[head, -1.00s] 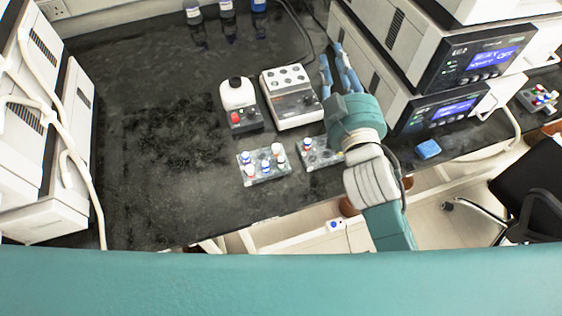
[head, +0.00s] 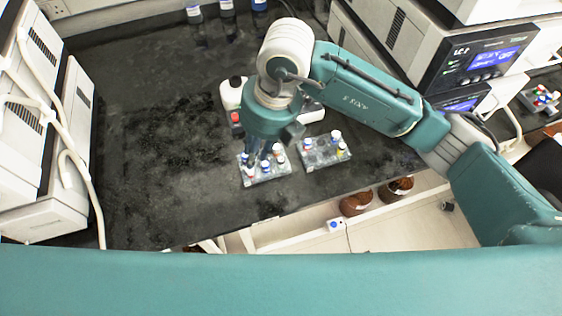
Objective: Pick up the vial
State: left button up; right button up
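Several small vials with white and blue caps stand in a clear left rack (head: 262,175) on the dark bench. One is a white-capped vial (head: 278,149) at its right side. My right gripper (head: 258,152) points down over the back of the left rack. Its fingers are mostly hidden behind the wrist, so I cannot tell whether they are open or touch a vial. My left gripper is not in view.
A white-topped device (head: 233,93) and a grey block device are partly hidden behind my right wrist. Stacked white instruments (head: 455,55) stand at right and more (head: 45,150) at left. Bottles (head: 227,8) stand at the back. The bench's left middle is clear.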

jog(key=w+d+m+t+h, duration=0.1)
jog(key=w+d+h, duration=0.15)
jog(key=d, duration=0.25)
send_over(281, 159)
jog(key=s, duration=0.1)
notch_tip(281, 159, down, 4)
jog(key=shift+f+p, duration=0.1)
jog(key=shift+p, duration=0.35)
jog(key=shift+w+f+p, duration=0.2)
jog(key=shift+f+p, duration=0.3)
jog(key=shift+f, duration=1.05)
jog(key=shift+w+f+p, duration=0.2)
jog(key=shift+f+p, duration=0.25)
jog(key=shift+f, duration=1.05)
jog(key=c, duration=0.5)
